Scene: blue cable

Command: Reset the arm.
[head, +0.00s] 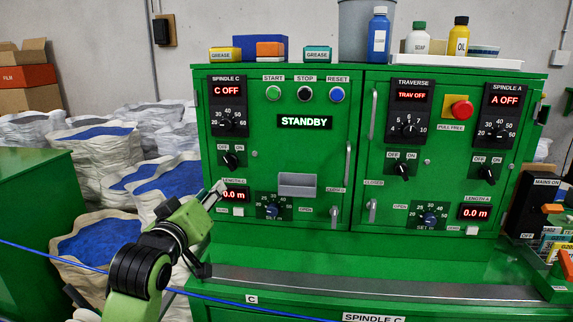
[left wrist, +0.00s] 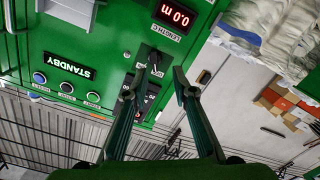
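The green control cabinet (head: 355,150) fills the middle of the head view, and it shows upside down in the left wrist view (left wrist: 115,30). My left gripper (head: 217,190) is in front of the cabinet's left edge, by the LENGTH C display (head: 235,194). In the left wrist view my left gripper (left wrist: 160,78) has its two fingers spread with nothing between them. The spindle C OFF/ON switch (left wrist: 154,64) shows beyond the fingertips. I cannot tell whether they touch the panel. My right gripper is in neither view.
The STANDBY display (head: 304,121) is lit. White sacks with blue tops (head: 95,238) stand at left, beside a green block (head: 25,215). Bottles and boxes (head: 380,35) stand on the cabinet top.

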